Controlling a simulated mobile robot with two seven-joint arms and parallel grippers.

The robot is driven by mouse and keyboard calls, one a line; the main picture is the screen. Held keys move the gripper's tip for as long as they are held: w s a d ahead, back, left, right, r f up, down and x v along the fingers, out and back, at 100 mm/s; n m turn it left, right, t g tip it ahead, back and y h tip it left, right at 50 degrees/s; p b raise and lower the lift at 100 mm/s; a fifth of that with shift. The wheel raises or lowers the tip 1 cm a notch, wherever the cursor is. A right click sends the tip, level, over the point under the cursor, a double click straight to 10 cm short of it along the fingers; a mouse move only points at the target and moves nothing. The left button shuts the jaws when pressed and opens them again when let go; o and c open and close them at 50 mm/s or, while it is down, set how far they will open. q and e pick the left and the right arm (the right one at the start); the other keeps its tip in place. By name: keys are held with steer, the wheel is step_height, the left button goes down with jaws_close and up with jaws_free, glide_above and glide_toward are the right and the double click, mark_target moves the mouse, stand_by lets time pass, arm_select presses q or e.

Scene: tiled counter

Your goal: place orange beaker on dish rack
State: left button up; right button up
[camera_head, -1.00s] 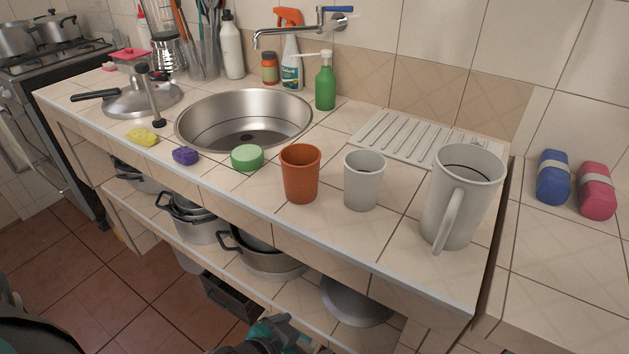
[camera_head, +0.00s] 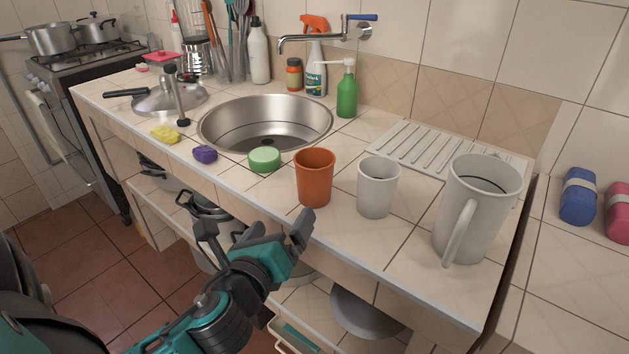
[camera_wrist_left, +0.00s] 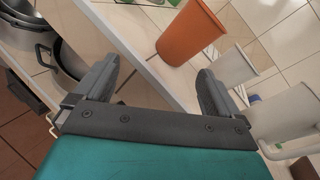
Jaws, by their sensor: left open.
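The orange beaker (camera_head: 314,178) stands upright on the tiled counter near its front edge, right of a green sponge. It also shows in the left wrist view (camera_wrist_left: 190,34), ahead of the fingers. The dish rack (camera_head: 425,150) is a white ridged drainer at the back right of the counter, with nothing on it. My left gripper (camera_head: 254,232) is open and empty, in front of the counter edge, lower left of the beaker and apart from it. Its two fingers show spread in the left wrist view (camera_wrist_left: 155,85). My right gripper is not in view.
A white cup (camera_head: 377,188) and a large white pitcher (camera_head: 476,208) stand right of the beaker. The green sponge (camera_head: 264,159) and sink (camera_head: 262,125) are to its left. A green soap bottle (camera_head: 347,95) stands behind. Pots sit on the shelf below.

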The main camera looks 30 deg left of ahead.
mark_target(310, 189)
arm_select(q)
steer(key=w+m, duration=0.2)
steer(key=w, duration=0.1)
steer(key=w+r+m+t+h, duration=0.1)
steer(key=w+m, duration=0.1)
steer(key=w+r+m+t, duration=0.1)
steer(key=w+m, duration=0.1)
steer(key=w, duration=0.1)
steer(key=shift+w+d+r+m+h+p, duration=0.1)
steer(key=shift+w+r+m+h+p, duration=0.1)
steer(key=shift+w+m+h+p, duration=0.15)
steer(key=shift+w+a, duration=0.25)
steer(key=shift+w, duration=0.6)
steer(key=shift+w+a, duration=0.25)
steer(key=shift+w, duration=0.55)
steer(key=shift+w+a, duration=0.25)
steer(key=shift+w, duration=0.6)
steer(key=c, duration=1.1)
